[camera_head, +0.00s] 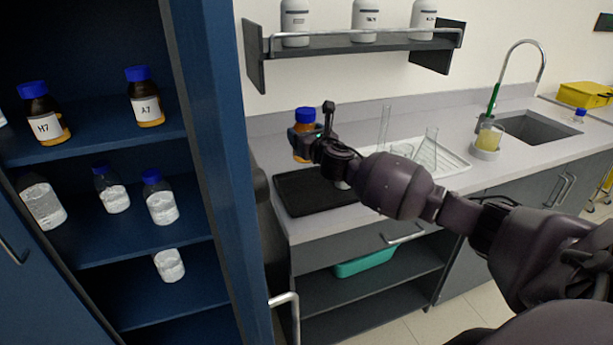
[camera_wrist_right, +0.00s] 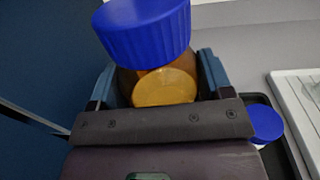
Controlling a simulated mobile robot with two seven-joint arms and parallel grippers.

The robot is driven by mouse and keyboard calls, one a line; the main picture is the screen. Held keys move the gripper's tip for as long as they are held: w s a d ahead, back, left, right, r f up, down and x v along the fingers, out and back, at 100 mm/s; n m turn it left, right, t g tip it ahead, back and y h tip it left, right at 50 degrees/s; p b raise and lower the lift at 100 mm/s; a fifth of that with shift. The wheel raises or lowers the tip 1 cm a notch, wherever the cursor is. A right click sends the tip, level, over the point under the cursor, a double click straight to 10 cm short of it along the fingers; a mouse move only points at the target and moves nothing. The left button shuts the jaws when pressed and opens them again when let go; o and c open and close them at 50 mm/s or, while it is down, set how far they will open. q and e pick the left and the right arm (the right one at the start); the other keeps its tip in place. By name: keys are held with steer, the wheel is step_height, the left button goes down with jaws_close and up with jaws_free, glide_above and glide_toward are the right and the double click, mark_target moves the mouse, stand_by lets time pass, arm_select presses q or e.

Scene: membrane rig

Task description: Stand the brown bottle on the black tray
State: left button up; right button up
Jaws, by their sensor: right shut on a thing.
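The brown bottle (camera_head: 302,155) with a blue cap is in my right gripper (camera_head: 304,136), which is shut around its body. It looks roughly upright in the head view, and its amber body and blue cap (camera_wrist_right: 145,30) fill the top of the right wrist view. The black tray (camera_head: 295,192) lies on the counter, just below and in front of the bottle in the head view. The bottle's base appears above the tray's back left edge; its exact height is unclear. In the wrist view the tray (camera_wrist_right: 292,148) shows at right. My left gripper is not in view.
Another blue-capped container (camera_wrist_right: 266,124) stands at the tray, mostly hidden by my arm in the head view. A white tray with glassware (camera_head: 452,162) is to the right. A shelf (camera_head: 350,42) hangs above. A blue cabinet (camera_head: 215,150) with bottles stands left.

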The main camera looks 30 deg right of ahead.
step_height(320, 180, down, 8)
steer(key=shift+f+b, duration=0.1)
steer(key=shift+b, duration=0.9)
step_height(320, 180, down, 3)
steer(key=shift+f+b, duration=0.1)
steer(key=shift+b, duration=0.5)
steer(key=shift+f, duration=0.4)
steer(key=shift+r, duration=0.15)
steer(key=o, duration=1.2)
steer(key=shift+c, duration=0.2)
steer(key=shift+s, duration=0.1)
